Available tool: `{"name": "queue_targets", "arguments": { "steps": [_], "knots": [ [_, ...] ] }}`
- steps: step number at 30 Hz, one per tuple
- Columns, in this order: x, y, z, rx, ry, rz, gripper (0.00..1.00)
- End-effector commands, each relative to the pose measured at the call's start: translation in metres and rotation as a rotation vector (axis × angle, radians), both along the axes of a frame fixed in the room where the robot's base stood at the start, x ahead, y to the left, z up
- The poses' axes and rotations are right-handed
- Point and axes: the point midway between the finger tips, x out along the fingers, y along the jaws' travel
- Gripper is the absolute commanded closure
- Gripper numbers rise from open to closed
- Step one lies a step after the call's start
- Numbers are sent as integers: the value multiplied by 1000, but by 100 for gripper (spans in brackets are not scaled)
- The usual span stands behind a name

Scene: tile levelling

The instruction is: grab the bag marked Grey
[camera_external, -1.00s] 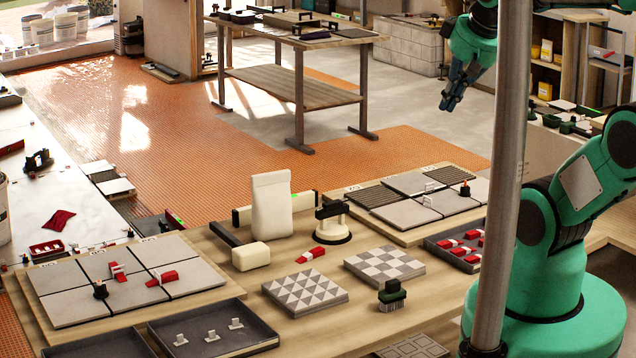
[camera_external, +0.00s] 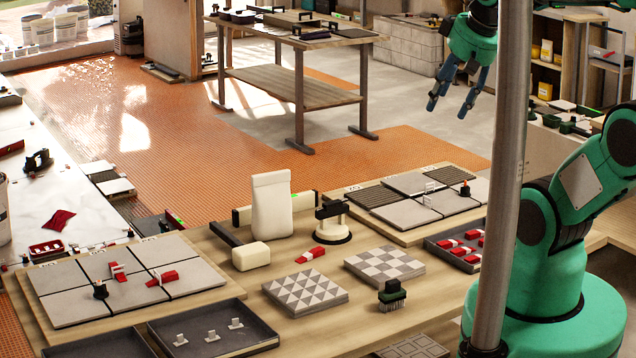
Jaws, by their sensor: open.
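A pale cream bag (camera_external: 271,206) stands upright on the wooden workbench (camera_external: 345,300), near its back edge. No marking can be read on it from here, so I cannot tell whether it is the one marked Grey. My gripper (camera_external: 449,106) is at the upper right, high above the bench and well away to the right of the bag. Its fingers are spread apart, with nothing between them.
A suction lifter (camera_external: 332,222) stands just right of the bag, and a cream mallet head (camera_external: 251,256) lies in front. Tile panels (camera_external: 112,279) lie at left and right (camera_external: 415,200). A scrub brush (camera_external: 392,295) and patterned tiles (camera_external: 305,293) occupy the front.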

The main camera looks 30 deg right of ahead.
Motion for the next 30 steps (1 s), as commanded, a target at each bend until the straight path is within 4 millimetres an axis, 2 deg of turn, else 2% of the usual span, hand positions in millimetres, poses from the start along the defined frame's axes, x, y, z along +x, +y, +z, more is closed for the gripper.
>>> {"name": "queue_targets", "arguments": {
  "steps": [5,11,21,30],
  "knots": [
    [15,1,11,20,15,-35,51],
    [48,2,32,62,42,-115,51],
    [121,7,60,141,96,-284,51],
    [188,11,72,202,143,-438,51]
  ]
}}
